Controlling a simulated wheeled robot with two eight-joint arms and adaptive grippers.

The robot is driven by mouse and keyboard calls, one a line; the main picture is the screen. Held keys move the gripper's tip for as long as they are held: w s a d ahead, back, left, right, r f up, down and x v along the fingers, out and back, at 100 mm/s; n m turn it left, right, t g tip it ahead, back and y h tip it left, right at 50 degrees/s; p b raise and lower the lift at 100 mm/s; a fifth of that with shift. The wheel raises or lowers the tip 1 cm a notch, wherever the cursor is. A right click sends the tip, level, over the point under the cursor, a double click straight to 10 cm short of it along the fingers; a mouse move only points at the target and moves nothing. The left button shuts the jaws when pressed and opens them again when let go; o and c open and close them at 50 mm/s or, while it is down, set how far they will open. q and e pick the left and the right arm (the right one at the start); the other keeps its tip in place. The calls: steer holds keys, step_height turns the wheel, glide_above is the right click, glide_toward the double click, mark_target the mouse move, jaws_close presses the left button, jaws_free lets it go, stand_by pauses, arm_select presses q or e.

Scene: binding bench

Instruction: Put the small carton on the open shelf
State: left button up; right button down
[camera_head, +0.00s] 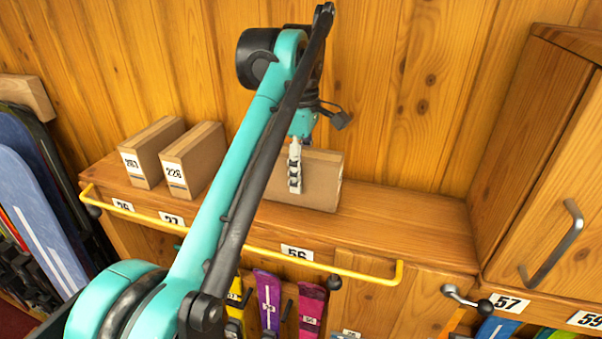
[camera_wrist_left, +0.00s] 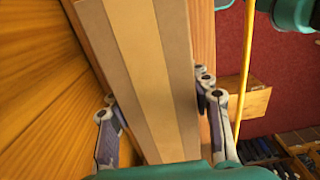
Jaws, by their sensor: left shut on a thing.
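The small carton (camera_head: 322,182) is a brown cardboard box with a lighter tape strip. It is at the open shelf (camera_head: 400,215), right of two other cartons. I cannot tell whether its underside touches the shelf. My left gripper (camera_head: 295,168) reaches down from above and is shut on the carton. In the left wrist view the carton (camera_wrist_left: 150,70) runs between the two fingers (camera_wrist_left: 164,128), one on each side. My left arm hides part of the carton's left side and the shelf beside it. My right gripper does not show.
Two cartons, marked 203 (camera_head: 148,155) and 226 (camera_head: 192,160), stand at the shelf's left. A yellow rail (camera_head: 350,266) runs along the shelf's front. A wooden cabinet (camera_head: 545,150) with a metal handle bounds the right. The shelf between carton and cabinet is clear.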

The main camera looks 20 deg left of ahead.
arm_select(q)
steer(key=shift+w+f, duration=0.3)
steer(key=shift+f, duration=0.1)
steer(key=shift+s, duration=0.2)
steer(key=o, duration=1.1)
steer(key=shift+f, duration=0.1)
steer(key=shift+o, duration=1.1)
steer(key=shift+w, duration=0.1)
